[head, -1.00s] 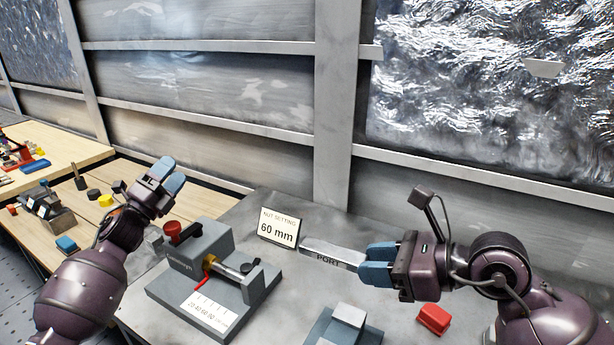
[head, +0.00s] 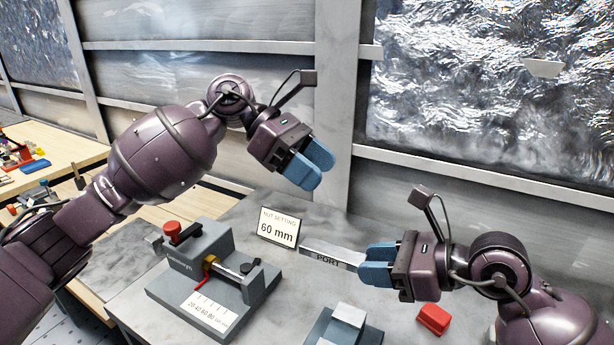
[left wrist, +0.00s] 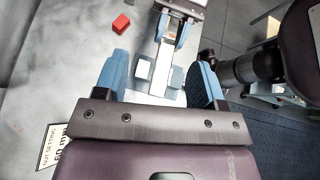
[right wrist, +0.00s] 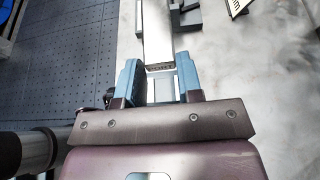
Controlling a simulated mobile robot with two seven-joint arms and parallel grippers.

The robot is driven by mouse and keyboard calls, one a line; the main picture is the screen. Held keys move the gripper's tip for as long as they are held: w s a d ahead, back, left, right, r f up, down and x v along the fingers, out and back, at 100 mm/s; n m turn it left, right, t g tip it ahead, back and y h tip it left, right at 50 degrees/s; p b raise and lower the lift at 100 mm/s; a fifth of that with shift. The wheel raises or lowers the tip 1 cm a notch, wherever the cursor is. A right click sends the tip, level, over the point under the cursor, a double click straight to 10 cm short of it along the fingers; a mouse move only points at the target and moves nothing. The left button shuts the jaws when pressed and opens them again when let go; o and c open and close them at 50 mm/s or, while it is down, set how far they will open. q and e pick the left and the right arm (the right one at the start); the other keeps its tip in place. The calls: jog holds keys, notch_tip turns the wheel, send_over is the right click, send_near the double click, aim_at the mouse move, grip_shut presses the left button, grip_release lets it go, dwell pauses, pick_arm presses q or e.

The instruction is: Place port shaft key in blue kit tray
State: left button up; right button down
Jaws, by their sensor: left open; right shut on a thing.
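The port shaft key (head: 325,257) is a flat silver bar with a dark "PORT" label. My right gripper (head: 365,266) is shut on its right end and holds it level over the grey bench. The key also shows in the right wrist view (right wrist: 158,38), running away from the blue fingers. My left gripper (head: 311,172) is open and empty, above and behind the key, tilted down to the right. The left wrist view looks down past its parted fingers toward the right gripper (left wrist: 172,32). I cannot surely make out the blue kit tray; a blue-edged dark object (right wrist: 7,35) is cut off.
A grey clamp fixture (head: 205,275) with red knob and scale stands on the bench. A "60 mm" sign (head: 279,227) stands behind it. A grey block (head: 345,325) and a red block (head: 433,319) lie at the front. A wooden table (head: 60,150) is at left.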

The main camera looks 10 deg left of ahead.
aim_at(334, 248)
pick_arm(q)
jog(key=s+d+f+y, duration=0.1)
jog(key=f+y, duration=0.1)
jog(key=f, duration=0.2)
jog(key=s+d+f+m+t+y, duration=0.1)
jog(key=f+y, duration=0.1)
jog(key=f, duration=0.2)
jog(key=s+d+f+m+y, duration=0.1)
jog(key=f+y, duration=0.1)
jog(key=f, duration=0.2)
jog(key=shift+s+d+t+y, duration=0.2)
jog(key=shift+s+t+y, duration=0.2)
jog(key=shift+c, duration=0.2)
grip_shut()
pick_arm(e)
jog(key=c, duration=0.7)
grip_release()
jog(key=shift+d, duration=0.15)
